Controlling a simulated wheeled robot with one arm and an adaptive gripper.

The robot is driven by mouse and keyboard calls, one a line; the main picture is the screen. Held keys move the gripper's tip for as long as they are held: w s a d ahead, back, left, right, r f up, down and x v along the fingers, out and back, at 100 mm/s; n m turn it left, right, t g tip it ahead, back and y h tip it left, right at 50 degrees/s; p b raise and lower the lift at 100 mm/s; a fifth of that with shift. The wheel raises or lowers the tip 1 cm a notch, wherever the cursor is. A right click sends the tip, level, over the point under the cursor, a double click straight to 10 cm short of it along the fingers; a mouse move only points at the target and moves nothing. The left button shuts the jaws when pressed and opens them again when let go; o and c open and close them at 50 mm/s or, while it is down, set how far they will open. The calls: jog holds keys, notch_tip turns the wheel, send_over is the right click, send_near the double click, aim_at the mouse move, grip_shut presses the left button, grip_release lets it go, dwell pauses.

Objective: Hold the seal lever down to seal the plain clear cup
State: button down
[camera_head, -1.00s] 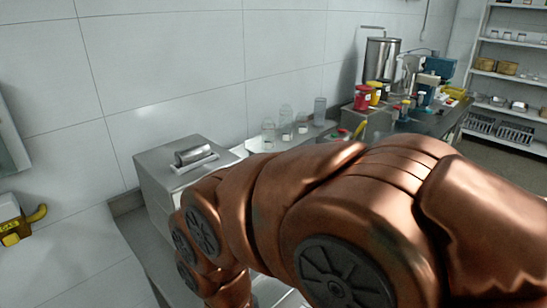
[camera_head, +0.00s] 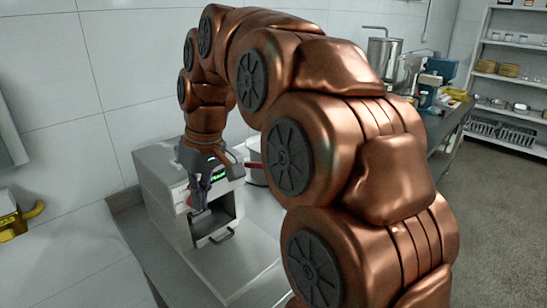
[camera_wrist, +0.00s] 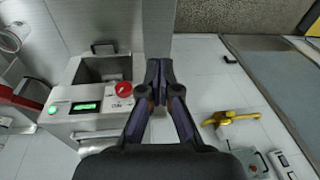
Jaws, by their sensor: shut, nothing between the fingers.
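The sealing machine is a grey metal box (camera_head: 160,185) with a lit green display and a dark front opening, at left centre in the head view. In the wrist view its panel (camera_wrist: 88,108) shows a green button, a green display and a red knob (camera_wrist: 124,89). My gripper (camera_head: 196,207) is shut and empty, pointing down at the machine's front. Its fingertips (camera_wrist: 159,66) are right of the knob in the wrist view; I cannot tell if they touch anything. A red bar (camera_head: 252,165) shows right of the machine; I cannot tell if it is the seal lever. The plain clear cup is not visible.
A black handle (camera_head: 222,237) sits low at the machine's front. A yellow gas valve (camera_head: 22,222) is on the wall at left; it also shows in the wrist view (camera_wrist: 232,117). Shelves (camera_head: 510,80) stand far right. The counter before the machine looks clear.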

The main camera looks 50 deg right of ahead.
jog(key=w+d+r+t+b, duration=0.1)
jog(key=d+r, duration=0.2)
jog(key=d, duration=0.6)
jog(key=w+d+r+t+h+b, duration=0.1)
jog(key=d+r, duration=0.2)
jog(key=d, duration=0.6)
jog(key=w+d+r+t+b, duration=0.1)
jog(key=w+d+r, duration=0.1)
jog(key=d, duration=0.8)
jog(key=shift+r+m+t+h, duration=0.4)
jog(key=shift+r, duration=0.1)
jog(key=shift+a+f, duration=0.1)
jog(key=p, duration=0.2)
send_near(258, 165)
jog(key=shift+s+d+f+p, duration=0.1)
jog(key=shift+s+d+f, duration=0.05)
jog(key=shift+f, duration=0.35)
jog(key=shift+s+d+f+p, duration=0.15)
jog(key=shift+f, duration=0.4)
jog(key=shift+s+d+f+p, duration=0.1)
jog(key=shift+s+d+f, duration=0.1)
jog(key=shift+f, duration=0.3)
